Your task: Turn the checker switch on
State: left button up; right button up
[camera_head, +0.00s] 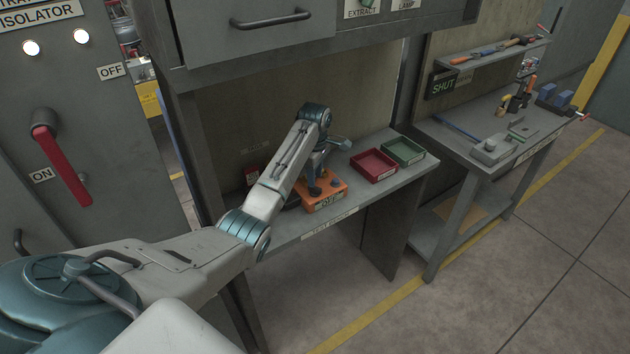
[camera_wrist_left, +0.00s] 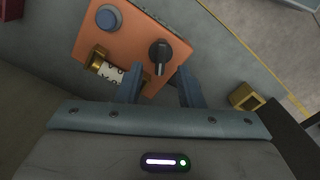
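The orange checker box (camera_head: 325,200) sits on the grey bench under my left arm. In the left wrist view the orange box (camera_wrist_left: 120,40) carries a black knob switch (camera_wrist_left: 160,52), a blue round button (camera_wrist_left: 109,17) and a brass holder (camera_wrist_left: 99,64) with a pale patterned cylinder in it. My left gripper (camera_wrist_left: 159,78) is open, its two fingers pointing at the box with the knob just beyond and between the tips. I see no contact with the knob. In the head view the left gripper (camera_head: 317,180) is above the box, partly hidden by my arm. My right gripper is not in view.
A red tray (camera_head: 373,166) and a green tray (camera_head: 404,152) stand right of the box. A brass-coloured block (camera_wrist_left: 246,97) lies near the bench edge. A cabinet (camera_head: 250,40) overhangs the bench. The isolator panel (camera_head: 75,130) with a red handle stands left. A second workbench (camera_head: 470,140) holds tools.

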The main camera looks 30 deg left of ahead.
aim_at(315, 189)
pick_arm(q)
notch_tip(315, 189, down, 3)
jog(key=shift+p, duration=0.4)
jog(key=shift+f, duration=0.35)
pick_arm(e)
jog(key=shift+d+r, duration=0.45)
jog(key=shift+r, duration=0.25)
pick_arm(q)
grip_shut()
